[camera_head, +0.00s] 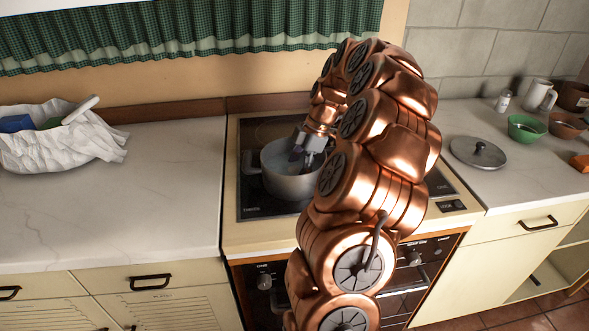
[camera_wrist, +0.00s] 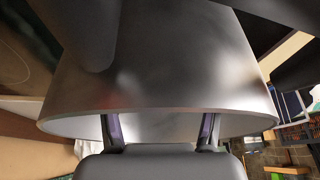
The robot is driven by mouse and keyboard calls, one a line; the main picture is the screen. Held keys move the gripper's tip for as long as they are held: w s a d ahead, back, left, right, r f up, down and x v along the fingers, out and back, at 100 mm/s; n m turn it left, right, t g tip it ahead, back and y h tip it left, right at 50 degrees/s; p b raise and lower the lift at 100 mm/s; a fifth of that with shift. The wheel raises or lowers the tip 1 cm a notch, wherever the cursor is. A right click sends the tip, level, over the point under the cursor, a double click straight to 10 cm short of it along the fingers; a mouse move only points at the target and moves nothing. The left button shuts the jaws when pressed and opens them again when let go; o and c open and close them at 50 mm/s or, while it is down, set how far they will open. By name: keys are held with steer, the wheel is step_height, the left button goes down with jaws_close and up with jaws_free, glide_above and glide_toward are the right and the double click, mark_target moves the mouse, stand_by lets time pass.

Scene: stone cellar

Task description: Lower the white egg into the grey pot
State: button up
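The grey pot (camera_head: 290,187) stands on the left part of the cooktop, with a handle at its left. My gripper (camera_head: 303,158) points down into the pot's mouth in the head view. In the wrist view the pot's outer wall (camera_wrist: 170,75) fills most of the picture. Two fingers of my gripper (camera_wrist: 160,130) pass over the rim into the pot and stand apart, their tips hidden behind the wall. The white egg is not visible in either view, so I cannot tell whether the fingers hold it.
The cooktop (camera_head: 262,213) sits between two pale counters. A lid (camera_head: 478,152), a green bowl (camera_head: 526,128), a brown bowl (camera_head: 566,125) and a white mug (camera_head: 540,95) stand on the right counter. A crumpled white bag (camera_head: 60,148) lies at far left. The left counter's middle is clear.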

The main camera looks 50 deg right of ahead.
steer(key=shift+o, duration=0.5)
steer(key=shift+r, duration=0.1)
steer(key=shift+d+r, duration=0.15)
steer(key=shift+r, duration=0.15)
steer(key=v, duration=1.1)
steer(key=shift+s, duration=0.1)
